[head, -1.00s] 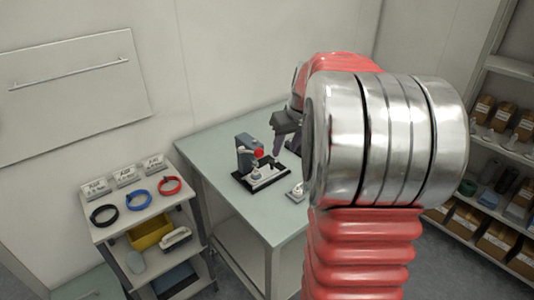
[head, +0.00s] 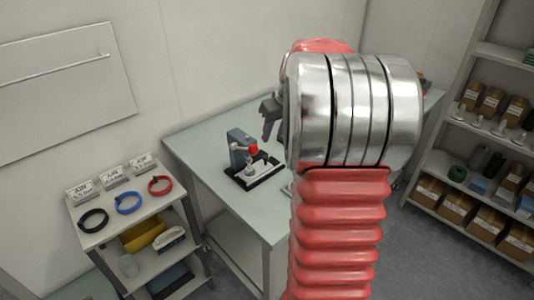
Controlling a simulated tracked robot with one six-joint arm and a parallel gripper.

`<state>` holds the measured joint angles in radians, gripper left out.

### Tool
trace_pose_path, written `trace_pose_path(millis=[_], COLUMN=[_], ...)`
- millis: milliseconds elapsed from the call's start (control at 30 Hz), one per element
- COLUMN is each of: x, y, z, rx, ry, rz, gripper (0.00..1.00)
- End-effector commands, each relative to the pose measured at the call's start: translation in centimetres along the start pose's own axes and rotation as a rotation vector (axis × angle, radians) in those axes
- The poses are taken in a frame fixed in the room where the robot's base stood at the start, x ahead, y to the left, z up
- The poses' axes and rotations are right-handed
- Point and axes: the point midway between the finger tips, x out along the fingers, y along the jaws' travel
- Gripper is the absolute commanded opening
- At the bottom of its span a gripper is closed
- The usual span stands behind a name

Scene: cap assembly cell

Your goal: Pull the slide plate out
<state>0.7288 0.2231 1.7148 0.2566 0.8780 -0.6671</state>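A small press-like fixture (head: 238,147) with a grey upright body and a red knob (head: 253,149) stands on the pale green table (head: 203,147). Its black base holds a light slide plate (head: 262,170) low at the front; its exact position in the base is too small to tell. My gripper (head: 268,131) shows only in part, above and to the right of the fixture and apart from it. A dark grey body and a purplish finger show. My arm hides the rest, so its opening cannot be judged.
A cart (head: 143,207) at the left carries black, blue and red rings with label cards, and a yellow bin (head: 142,234) below. Shelves (head: 447,165) with boxes stand at the right. My arm hides the table's right part.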

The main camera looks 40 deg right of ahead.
Motion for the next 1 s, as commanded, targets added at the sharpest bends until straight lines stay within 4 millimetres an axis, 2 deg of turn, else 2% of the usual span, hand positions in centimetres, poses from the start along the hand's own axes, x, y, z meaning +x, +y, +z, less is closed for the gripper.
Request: trace_pose_path(millis=[700,833,1000], x=[10.6,11.9,12.6], y=[0.1,0.1,0.1], z=[0.1,0.1,0.0], rx=[0.003,0.002,0.002], ry=[-0.002,-0.001,0.001], rz=[0.000,0.000,0.001], gripper=[0.37,0.37,0.37])
